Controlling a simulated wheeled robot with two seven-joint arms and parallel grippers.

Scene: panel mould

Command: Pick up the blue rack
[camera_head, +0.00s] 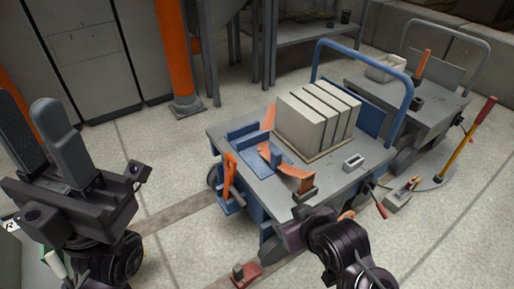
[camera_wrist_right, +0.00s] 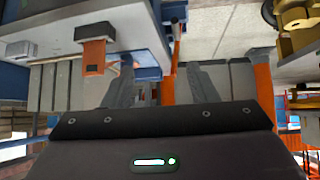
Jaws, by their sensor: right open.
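The blue rack (camera_head: 248,134) lies on the grey top of a blue cart, towards its left end, with orange pieces (camera_head: 290,172) over and beside it. Part of it is hidden by the orange pieces. My right gripper (camera_wrist_right: 158,64) is open and empty in the right wrist view. In the head view its arm is at the bottom, in front of the cart, and its fingers are hard to make out. My left gripper (camera_head: 38,135) is at the far left, fingers up, open and empty, well away from the rack.
Several pale grey slabs (camera_head: 313,122) stand upright on the cart (camera_head: 345,172) right behind the rack. A blue handle (camera_head: 364,52) rises at its far end. A second grey cart (camera_head: 440,108) stands behind. An orange post (camera_head: 175,55) is at the back. The floor left of the cart is clear.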

